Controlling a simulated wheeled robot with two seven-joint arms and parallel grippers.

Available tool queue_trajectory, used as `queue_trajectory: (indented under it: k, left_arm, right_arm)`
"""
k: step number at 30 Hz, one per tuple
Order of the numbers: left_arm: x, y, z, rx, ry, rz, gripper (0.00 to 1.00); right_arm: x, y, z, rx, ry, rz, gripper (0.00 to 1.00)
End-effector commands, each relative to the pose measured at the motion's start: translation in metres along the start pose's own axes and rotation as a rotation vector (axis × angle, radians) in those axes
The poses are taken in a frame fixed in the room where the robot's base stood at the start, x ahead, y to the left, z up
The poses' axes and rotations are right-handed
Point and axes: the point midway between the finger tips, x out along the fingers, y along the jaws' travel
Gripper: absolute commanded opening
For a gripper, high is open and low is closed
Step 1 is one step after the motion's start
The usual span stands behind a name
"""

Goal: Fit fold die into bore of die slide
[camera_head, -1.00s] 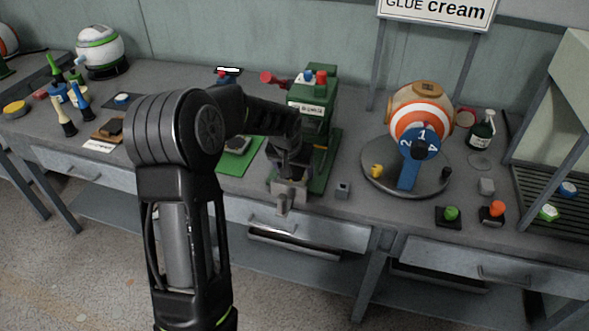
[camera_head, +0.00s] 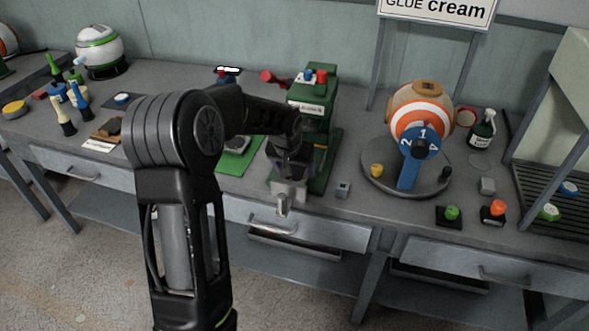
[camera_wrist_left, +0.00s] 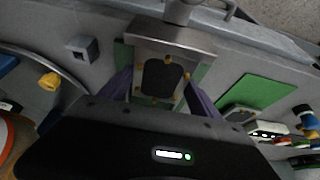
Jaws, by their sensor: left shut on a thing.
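My left gripper (camera_head: 289,178) is over the front of the green press, at the metal die slide (camera_head: 287,192) with its front handle. In the left wrist view the die slide (camera_wrist_left: 150,32) is a grey metal block at top centre. Below it lies a dark rounded square with small brass pins around it, between the two purple fingers of my left gripper (camera_wrist_left: 160,95). The fingers are shut on a part I take to be the fold die (camera_wrist_left: 148,97), mostly hidden by the gripper body. I cannot tell how deep it sits in the bore. My right gripper is out of view.
The green press (camera_head: 318,100) stands behind the gripper. A small grey block with a dark hole (camera_head: 343,189) lies to the right, near the bench edge. Further right is a round turntable (camera_head: 378,180) with a striped ball. A green mat (camera_head: 233,163) lies left.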

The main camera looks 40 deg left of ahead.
Motion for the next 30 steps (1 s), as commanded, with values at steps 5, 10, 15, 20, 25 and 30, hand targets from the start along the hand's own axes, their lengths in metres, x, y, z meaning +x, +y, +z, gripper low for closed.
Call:
queue_trajectory:
  k: [5, 10, 15, 20, 25, 30]
  left_arm:
    - [-0.001, 0.0, -0.001, 0.0, 0.002, 0.0, 0.2]
    - [0.001, 0.0, 0.0, 0.0, 0.001, 0.0, 0.2]
    - [0.004, 0.0, 0.002, 0.0, 0.001, 0.0, 0.2]
    - [0.008, 0.0, 0.003, 0.0, 0.001, 0.0, 0.2]
    - [0.012, 0.0, 0.005, 0.0, 0.001, 0.0, 0.2]
    - [0.016, 0.0, 0.006, 0.0, 0.001, 0.0, 0.2]
  right_arm:
    - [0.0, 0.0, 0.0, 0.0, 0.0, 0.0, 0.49]
    - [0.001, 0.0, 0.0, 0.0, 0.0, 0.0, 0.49]
    - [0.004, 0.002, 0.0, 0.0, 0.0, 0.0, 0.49]
    - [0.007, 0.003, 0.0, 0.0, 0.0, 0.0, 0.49]
    - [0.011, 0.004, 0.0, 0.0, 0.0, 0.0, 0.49]
    - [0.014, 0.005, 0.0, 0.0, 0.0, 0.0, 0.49]
